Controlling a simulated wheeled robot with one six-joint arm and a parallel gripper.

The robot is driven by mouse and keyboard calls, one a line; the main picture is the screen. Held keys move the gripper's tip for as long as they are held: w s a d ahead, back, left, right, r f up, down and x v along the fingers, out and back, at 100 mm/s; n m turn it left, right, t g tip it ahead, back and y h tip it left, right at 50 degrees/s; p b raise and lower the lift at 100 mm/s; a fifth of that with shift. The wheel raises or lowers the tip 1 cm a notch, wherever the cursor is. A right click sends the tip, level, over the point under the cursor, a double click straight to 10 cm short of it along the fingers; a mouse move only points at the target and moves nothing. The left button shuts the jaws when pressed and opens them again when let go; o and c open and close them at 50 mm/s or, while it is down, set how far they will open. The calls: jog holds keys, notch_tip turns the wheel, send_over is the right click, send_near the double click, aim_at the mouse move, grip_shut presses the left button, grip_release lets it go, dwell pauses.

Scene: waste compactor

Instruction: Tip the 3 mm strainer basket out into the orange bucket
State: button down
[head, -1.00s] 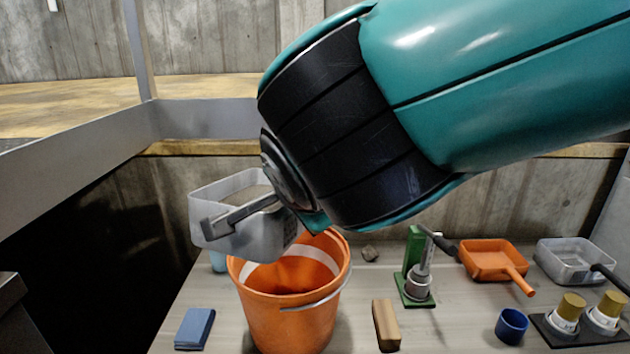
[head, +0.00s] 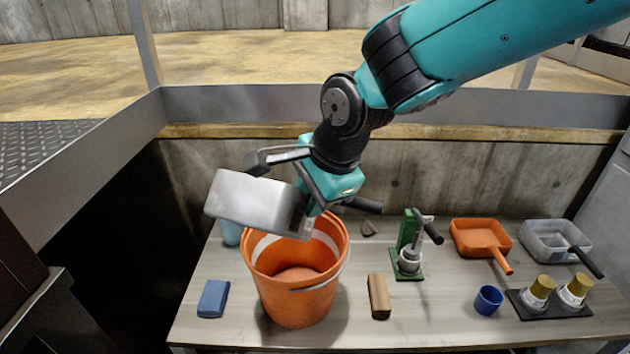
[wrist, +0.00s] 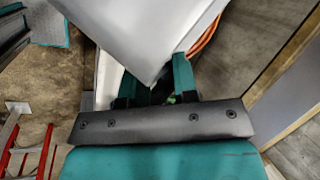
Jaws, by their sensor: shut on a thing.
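A grey strainer basket (head: 252,203) is held tilted over the left rear rim of the orange bucket (head: 300,295). A broad outer face of it is toward the head camera, and its inside is hidden; no mesh size can be read. My gripper (head: 312,205) is shut on the basket at its right side. In the wrist view the basket (wrist: 140,30) fills the top as a pale grey face beyond my fingers (wrist: 155,92). The bucket stands upright on the bench, with its inner floor partly visible; whether anything lies in it is unclear.
Right of the bucket are a wooden block (head: 379,297), a green stand (head: 409,250), an orange pan (head: 480,238), a grey basket (head: 555,241), a blue cup (head: 488,300) and gold-capped jars (head: 560,292). A blue block (head: 213,299) lies left. A rail runs behind.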

jog(key=g+p, duration=0.1)
jog(key=w+g+p, duration=0.1)
jog(key=p, duration=0.1)
jog(key=shift+w+d+r+y, duration=0.1)
jog(key=shift+d+r+y, duration=0.15)
jog(key=shift+r+y, duration=0.1)
jog(key=w+d+f+m+g+y+p, duration=0.1)
jog(key=w+g+p, duration=0.4)
jog(key=p, duration=0.6)
jog(key=shift+w+d+f+m+g+y+p, duration=0.35)
jog(key=shift+d+f+g+y, duration=0.35)
jog(key=shift+y, duration=0.35)
jog(key=shift+a+f, duration=0.1)
dwell(1.0)
